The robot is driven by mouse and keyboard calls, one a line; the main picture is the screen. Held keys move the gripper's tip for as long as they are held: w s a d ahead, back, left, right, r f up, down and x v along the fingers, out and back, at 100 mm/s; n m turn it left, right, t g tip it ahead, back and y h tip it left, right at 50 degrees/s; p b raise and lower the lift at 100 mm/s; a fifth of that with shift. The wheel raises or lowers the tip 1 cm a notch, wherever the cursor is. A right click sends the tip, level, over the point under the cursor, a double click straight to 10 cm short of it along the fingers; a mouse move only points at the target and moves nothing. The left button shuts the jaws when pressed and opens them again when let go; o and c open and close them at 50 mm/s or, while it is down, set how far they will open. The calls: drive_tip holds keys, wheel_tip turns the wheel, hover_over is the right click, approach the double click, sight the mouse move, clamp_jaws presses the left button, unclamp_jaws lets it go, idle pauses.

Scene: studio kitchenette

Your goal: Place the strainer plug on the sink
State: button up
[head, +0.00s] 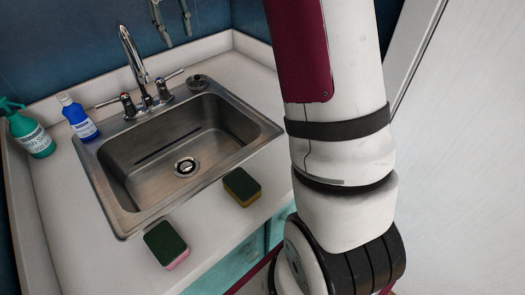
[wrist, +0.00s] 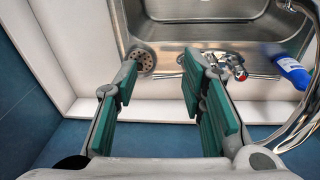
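The strainer plug (head: 197,81) is a small, dark, round metal piece on the back right corner of the sink rim. It also shows in the wrist view as a perforated disc (wrist: 144,61), partly covered by my left finger. The steel sink (head: 153,190) is set in the counter, with an empty basin and a round drain (head: 186,167). My gripper (wrist: 159,66) is open, with green pads apart and nothing held between them. The plug lies beyond the fingertips, nearer the left one. The head view does not show my gripper.
The faucet (head: 134,57) and its two handles stand behind the basin. A blue bottle (head: 78,118) and a green spray bottle (head: 29,134) are at the left. Two sponges, one pink (head: 166,245) and one yellow (head: 242,187), lie in front. Walls border the counter's back.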

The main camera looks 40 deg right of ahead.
drive_tip(key=s+a+r, duration=0.2)
drive_tip(key=s+a, duration=0.2)
drive_tip(key=s, duration=0.8)
drive_tip(key=s+a+r, duration=0.2)
drive_tip(key=s+a, duration=0.1)
drive_tip(key=s, duration=0.9)
drive_tip(key=s+a+f, duration=0.1)
drive_tip(key=s+f, duration=0.1)
drive_tip(key=s, duration=0.4)
drive_tip(key=s+a+f, duration=0.1)
drive_tip(key=s+f, duration=0.2)
drive_tip(key=s, duration=0.3)
drive_tip(key=s+a+f+y, duration=0.1)
drive_tip(key=s+f, duration=0.1)
drive_tip(key=s, duration=0.4)
drive_tip(key=shift+f+n, duration=0.4)
wheel_tip(320, 180, up, 14)
drive_tip(key=t+p, duration=0.3)
drive_tip(key=p, duration=0.9)
drive_tip(key=shift+d, duration=0.2)
